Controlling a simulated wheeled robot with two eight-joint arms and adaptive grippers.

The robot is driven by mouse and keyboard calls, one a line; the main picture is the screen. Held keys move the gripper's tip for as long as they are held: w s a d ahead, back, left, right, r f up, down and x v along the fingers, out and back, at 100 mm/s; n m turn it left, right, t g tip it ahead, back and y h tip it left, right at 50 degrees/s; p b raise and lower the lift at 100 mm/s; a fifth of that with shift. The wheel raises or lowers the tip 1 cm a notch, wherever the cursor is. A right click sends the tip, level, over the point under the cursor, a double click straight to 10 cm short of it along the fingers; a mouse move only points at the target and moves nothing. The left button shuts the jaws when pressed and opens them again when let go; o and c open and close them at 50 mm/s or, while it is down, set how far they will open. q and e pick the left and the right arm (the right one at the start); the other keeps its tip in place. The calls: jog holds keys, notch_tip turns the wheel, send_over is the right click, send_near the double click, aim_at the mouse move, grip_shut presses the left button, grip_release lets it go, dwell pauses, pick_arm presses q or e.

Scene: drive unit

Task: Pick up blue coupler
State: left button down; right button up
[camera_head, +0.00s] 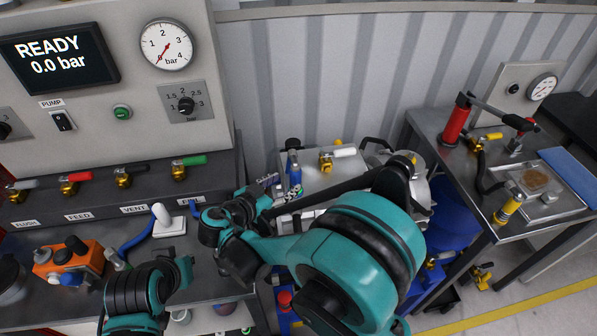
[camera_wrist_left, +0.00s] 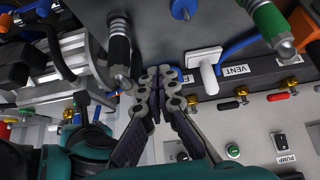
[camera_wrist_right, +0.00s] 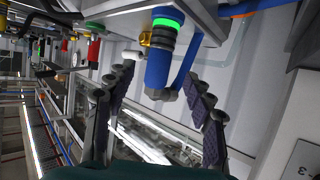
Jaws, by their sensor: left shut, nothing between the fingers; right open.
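The blue coupler (camera_head: 294,176), a blue cylinder with a green band and dark ends, stands near the back wall beside the workbench in the head view. In the right wrist view the blue coupler (camera_wrist_right: 158,67) shows between and beyond the fingers, with a blue hose beside it. My right gripper (camera_head: 273,187) is open and empty, just left of the coupler; its spread fingertips also show in the right wrist view (camera_wrist_right: 160,88). No contact with the coupler is clear. My left gripper (camera_head: 186,268) is shut and empty above the bench front; its fingertips meet in the left wrist view (camera_wrist_left: 158,82).
The pump panel with its READY display (camera_head: 58,55) stands behind the left bench. A white-handled part (camera_head: 165,222) and an orange unit (camera_head: 68,262) sit on that bench. A steel pot (camera_head: 412,180) and a metal table (camera_head: 470,180) are at right.

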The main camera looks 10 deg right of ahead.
aim_at(292, 180)
jog(key=b+x, duration=0.2)
jog(key=x, duration=0.5)
jog(key=shift+s+f, duration=0.1)
jog(key=shift+f, duration=0.1)
grip_shut()
